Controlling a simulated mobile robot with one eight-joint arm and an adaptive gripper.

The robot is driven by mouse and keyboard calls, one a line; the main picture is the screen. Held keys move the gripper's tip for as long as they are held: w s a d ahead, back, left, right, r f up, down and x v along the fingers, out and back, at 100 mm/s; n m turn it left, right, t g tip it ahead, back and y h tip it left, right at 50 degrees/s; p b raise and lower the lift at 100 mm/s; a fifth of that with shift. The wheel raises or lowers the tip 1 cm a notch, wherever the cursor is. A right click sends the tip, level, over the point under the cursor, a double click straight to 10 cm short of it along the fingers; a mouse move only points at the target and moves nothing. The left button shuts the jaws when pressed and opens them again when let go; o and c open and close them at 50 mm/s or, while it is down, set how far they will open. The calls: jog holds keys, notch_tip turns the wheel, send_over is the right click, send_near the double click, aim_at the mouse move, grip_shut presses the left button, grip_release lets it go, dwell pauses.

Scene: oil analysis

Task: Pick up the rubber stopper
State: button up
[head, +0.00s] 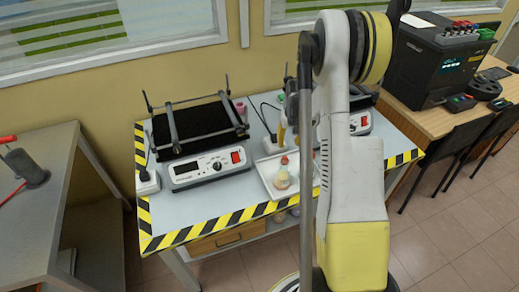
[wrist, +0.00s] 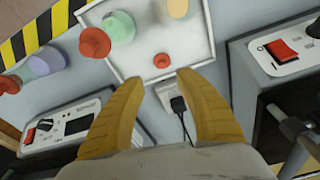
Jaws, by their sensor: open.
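A small red rubber stopper (wrist: 161,61) lies by itself on the white tray (wrist: 137,62) in the wrist view, near the tray's edge. My gripper (wrist: 160,79) has its two yellow fingers spread, with nothing between them. The stopper appears just beyond the fingertips, roughly centred between them; I cannot tell the height gap. Another red stopper (wrist: 95,43) sits on a green flask (wrist: 119,27) on the tray.
An orange-tinted vessel (wrist: 178,8) stands on the tray. A purple vessel (wrist: 46,62) with a red top is left of it. A power plug (wrist: 178,103) and cable lie near my right finger. Instruments stand on both sides, including a shaker (head: 208,168) left of the tray.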

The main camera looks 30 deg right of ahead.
aim_at(285, 157)
jog(key=f, duration=0.2)
jog(key=f+b, duration=0.1)
jog(key=f, duration=0.3)
jog(key=shift+w+d+f+b, duration=0.25)
jog(key=shift+w+b, duration=0.1)
jog(key=shift+w, duration=0.05)
jog(key=f+b, duration=0.1)
jog(key=f, duration=0.1)
jog(key=w+f+b, duration=0.1)
jog(key=f, duration=0.2)
jog(key=shift+w, duration=0.15)
jog(key=shift+r, duration=0.1)
grip_shut()
